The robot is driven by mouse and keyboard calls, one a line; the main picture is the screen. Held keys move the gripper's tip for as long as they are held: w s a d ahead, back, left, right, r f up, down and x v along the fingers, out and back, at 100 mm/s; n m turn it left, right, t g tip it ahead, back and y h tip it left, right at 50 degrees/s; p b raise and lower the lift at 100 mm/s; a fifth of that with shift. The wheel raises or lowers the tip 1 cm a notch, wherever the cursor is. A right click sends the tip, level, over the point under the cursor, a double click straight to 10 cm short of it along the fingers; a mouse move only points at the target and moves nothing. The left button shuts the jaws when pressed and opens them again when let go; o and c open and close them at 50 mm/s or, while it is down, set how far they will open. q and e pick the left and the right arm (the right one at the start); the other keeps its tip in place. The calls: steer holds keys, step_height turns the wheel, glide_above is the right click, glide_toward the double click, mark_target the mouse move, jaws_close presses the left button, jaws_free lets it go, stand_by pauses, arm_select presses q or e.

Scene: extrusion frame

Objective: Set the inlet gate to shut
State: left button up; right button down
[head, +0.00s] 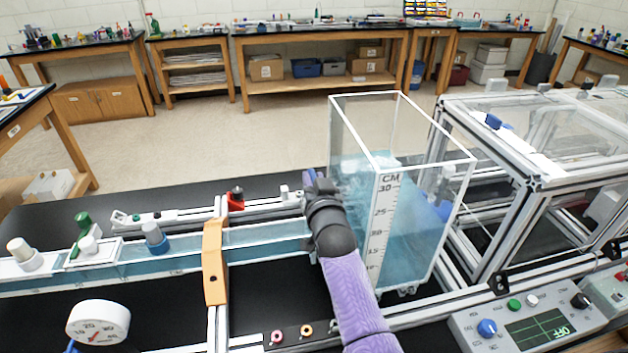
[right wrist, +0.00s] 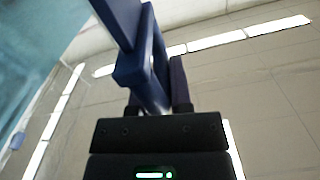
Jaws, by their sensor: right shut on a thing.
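My right gripper (head: 318,190) reaches in from the bottom, at the left wall of the clear water tank (head: 466,165). It is shut on a blue handle (head: 310,175), which I take to be the inlet gate's handle. The gripper hides most of this handle in the head view. In the right wrist view the blue handle (right wrist: 140,65) stands between the dark fingers, with a frame-like lower part and a flat bar rising from it. The gate plate is hidden, so I cannot tell its setting. My left gripper is not in view.
A water channel (head: 265,236) runs left from the tank, crossed by an orange bracket (head: 214,262). A red clamp (head: 236,199) and a white dial gauge (head: 98,322) are left of my arm. A control box (head: 478,318) and an extrusion frame (head: 535,180) stand right.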

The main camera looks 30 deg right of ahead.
steer(key=shift+f, duration=0.1)
stand_by(0.6)
step_height(320, 180, down, 6)
steer(key=b, duration=0.4)
steer(key=shift+r, duration=0.2)
steer(key=c, duration=0.6)
jaws_free()
steer(key=shift+a+r, duration=0.1)
